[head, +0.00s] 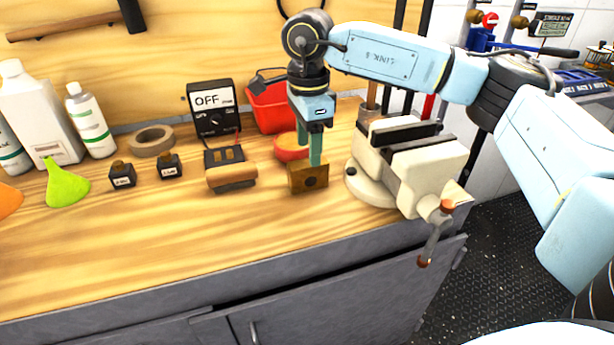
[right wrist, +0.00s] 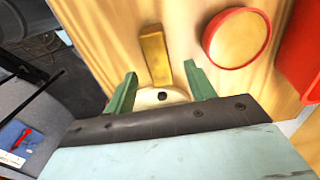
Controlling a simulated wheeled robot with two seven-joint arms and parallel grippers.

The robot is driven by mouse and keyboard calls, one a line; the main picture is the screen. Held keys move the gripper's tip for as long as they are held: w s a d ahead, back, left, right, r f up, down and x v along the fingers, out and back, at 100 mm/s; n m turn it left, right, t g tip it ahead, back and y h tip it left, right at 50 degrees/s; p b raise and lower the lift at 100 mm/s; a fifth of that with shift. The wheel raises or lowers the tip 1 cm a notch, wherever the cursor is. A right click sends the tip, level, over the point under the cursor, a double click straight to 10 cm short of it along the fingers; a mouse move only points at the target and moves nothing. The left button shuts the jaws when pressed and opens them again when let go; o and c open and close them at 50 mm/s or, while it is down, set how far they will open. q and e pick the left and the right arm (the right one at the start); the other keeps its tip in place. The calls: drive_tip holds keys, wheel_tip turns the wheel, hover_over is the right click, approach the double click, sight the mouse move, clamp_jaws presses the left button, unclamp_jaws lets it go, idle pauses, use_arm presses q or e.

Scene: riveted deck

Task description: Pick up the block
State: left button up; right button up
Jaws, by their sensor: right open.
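A brass-coloured block (head: 308,178) with a dark round mark on its front face stands on the wooden bench, left of the vise. My right gripper (head: 309,156) points down at it with green fingers, the tips close to the block's top edge. In the right wrist view the right gripper (right wrist: 162,82) is open, and the block (right wrist: 155,58) shows as a narrow yellow bar beyond the gap between the fingers. I cannot tell whether a finger touches it. My left gripper is not in view.
A cream vise (head: 425,172) stands close on the right. A red round tin (head: 290,148) and a red bin (head: 268,108) are just behind. A wooden-handled brush (head: 231,176) lies to the left, near small black weights (head: 122,175). The bench front is clear.

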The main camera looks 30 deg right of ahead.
sight(308, 171)
drive_tip(key=shift+f, duration=0.85)
drive_tip(key=shift+s+a+f+b, duration=0.1)
drive_tip(key=shift+f+b, duration=0.35)
drive_tip(key=shift+f, duration=0.85)
drive_tip(key=shift+s+f+b, duration=0.1)
drive_tip(key=shift+f+b, duration=0.35)
drive_tip(key=shift+f, duration=0.85)
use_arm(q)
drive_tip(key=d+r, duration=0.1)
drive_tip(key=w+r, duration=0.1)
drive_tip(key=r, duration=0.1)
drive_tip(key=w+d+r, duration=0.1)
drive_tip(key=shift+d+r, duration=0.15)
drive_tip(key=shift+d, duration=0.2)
use_arm(e)
drive_tip(key=shift+c, duration=0.2)
drive_tip(key=shift+w+r, duration=0.1)
clamp_jaws()
